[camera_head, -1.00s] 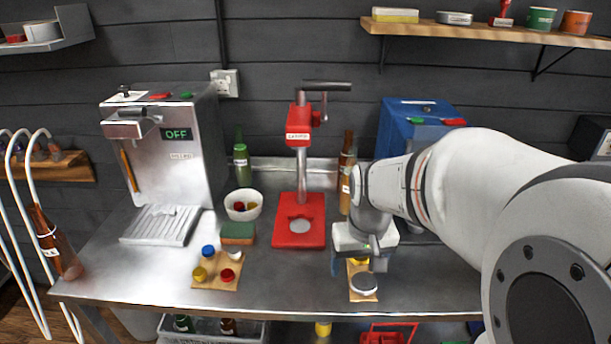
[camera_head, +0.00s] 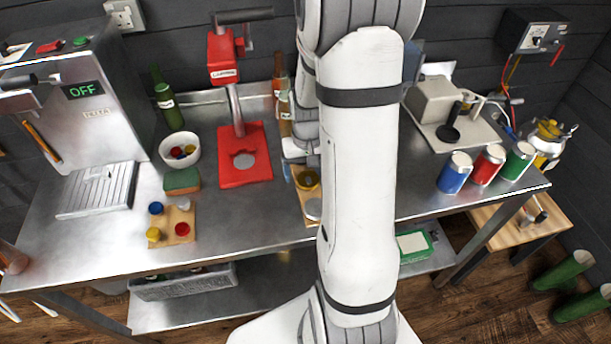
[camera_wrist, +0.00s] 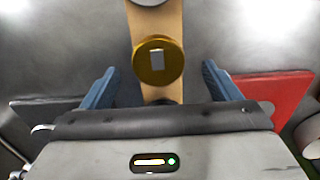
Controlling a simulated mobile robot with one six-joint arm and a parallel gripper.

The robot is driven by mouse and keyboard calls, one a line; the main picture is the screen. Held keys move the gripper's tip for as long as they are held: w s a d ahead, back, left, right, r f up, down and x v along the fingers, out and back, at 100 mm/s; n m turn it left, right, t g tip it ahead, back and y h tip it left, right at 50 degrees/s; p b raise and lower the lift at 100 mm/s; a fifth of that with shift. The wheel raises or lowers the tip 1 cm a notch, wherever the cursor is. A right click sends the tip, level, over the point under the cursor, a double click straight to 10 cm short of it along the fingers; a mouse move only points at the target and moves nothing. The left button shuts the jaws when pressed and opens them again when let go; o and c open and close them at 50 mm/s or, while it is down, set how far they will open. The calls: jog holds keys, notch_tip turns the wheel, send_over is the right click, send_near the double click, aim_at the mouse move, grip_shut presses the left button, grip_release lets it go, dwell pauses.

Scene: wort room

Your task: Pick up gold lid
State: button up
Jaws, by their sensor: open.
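The gold lid (camera_wrist: 158,62) is a round metallic disc with a small pale rectangle on its top. It lies on a narrow wooden board (camera_wrist: 162,22), and also shows in the head view (camera_head: 308,180) beside my arm. My gripper (camera_wrist: 159,71) is open, with one blue finger on each side of the lid. Gaps show between the lid and both fingers, and nothing is held. The height of the fingertips over the board is hard to tell. In the head view my arm hides part of the gripper and board.
A silver lid (camera_head: 313,209) lies on the same board. A red capping stand (camera_head: 244,160) is close by on the left. A green-brown sponge (camera_head: 182,181) and a board with several caps (camera_head: 172,224) lie farther left. Three cans (camera_head: 488,164) stand on the right.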

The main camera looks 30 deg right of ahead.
jog(key=shift+s+f, duration=0.1)
jog(key=shift+f, duration=0.45)
jog(key=shift+c, duration=0.5)
jog(key=c, duration=1)
jog(key=shift+o, duration=0.2)
